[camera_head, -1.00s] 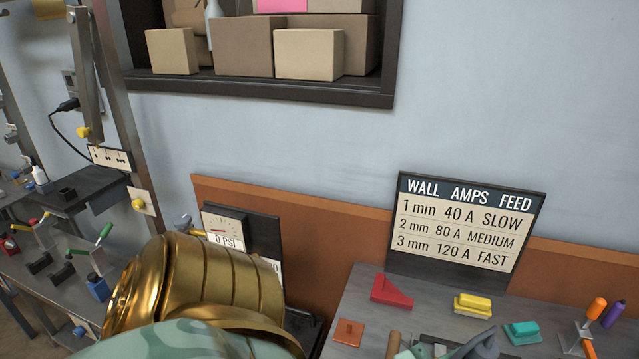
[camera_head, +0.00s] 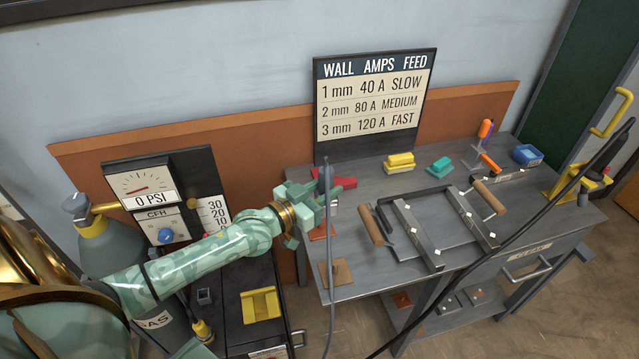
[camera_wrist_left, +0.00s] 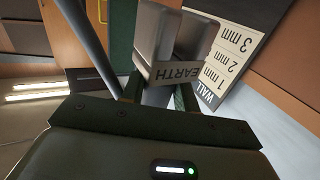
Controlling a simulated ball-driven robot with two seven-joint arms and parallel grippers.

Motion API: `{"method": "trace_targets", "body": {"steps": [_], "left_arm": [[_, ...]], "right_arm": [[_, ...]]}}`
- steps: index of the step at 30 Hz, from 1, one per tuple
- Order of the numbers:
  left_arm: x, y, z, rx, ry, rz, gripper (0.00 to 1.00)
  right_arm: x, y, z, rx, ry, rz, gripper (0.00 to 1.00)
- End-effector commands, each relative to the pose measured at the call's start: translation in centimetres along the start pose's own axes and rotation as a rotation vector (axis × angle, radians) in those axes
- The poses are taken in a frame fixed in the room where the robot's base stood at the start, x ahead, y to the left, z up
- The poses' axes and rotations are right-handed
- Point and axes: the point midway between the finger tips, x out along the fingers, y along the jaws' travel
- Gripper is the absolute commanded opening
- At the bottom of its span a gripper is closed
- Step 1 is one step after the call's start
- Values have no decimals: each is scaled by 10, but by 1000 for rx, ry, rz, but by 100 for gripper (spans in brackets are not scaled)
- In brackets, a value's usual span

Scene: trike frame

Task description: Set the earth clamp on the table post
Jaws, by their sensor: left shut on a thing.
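My left gripper (camera_head: 326,196) reaches in from the left and is shut on the earth clamp, above the welding table's left end. In the left wrist view the earth clamp (camera_wrist_left: 186,74) is a grey block-like piece with an EARTH label, held between the fingers. In the head view a grey cable (camera_head: 329,265) hangs down from the held clamp. The clamp is mostly hidden there by my fingers. I cannot pick out the table post for certain. The table (camera_head: 299,182) is grey. My right gripper is not in view.
A frame of metal tubes (camera_head: 418,236) lies on the table, with red (camera_head: 343,183), yellow (camera_head: 399,163) and teal (camera_head: 440,167) pieces behind it. A WALL AMPS FEED sign (camera_head: 370,105) stands at the back. A dark cable (camera_head: 500,250) crosses on the right. A gas cylinder (camera_head: 105,240) stands left.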

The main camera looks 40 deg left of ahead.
Motion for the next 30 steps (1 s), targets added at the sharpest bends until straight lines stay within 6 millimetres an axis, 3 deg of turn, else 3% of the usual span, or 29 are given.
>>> {"method": "trace_targets", "body": {"steps": [3,6,14,24,30], "left_arm": [[5,-23,-2,1,2,-21,8],[6,-28,0,-1,1,-28,8],[6,-28,18,-2,-1,-27,8],[6,-27,60,-2,-4,-26,8],[6,-28,79,-1,-2,-27,8]], "right_arm": [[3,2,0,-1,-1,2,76],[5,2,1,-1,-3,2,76],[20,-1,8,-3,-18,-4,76],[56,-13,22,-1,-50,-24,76],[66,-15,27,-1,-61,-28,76]]}}
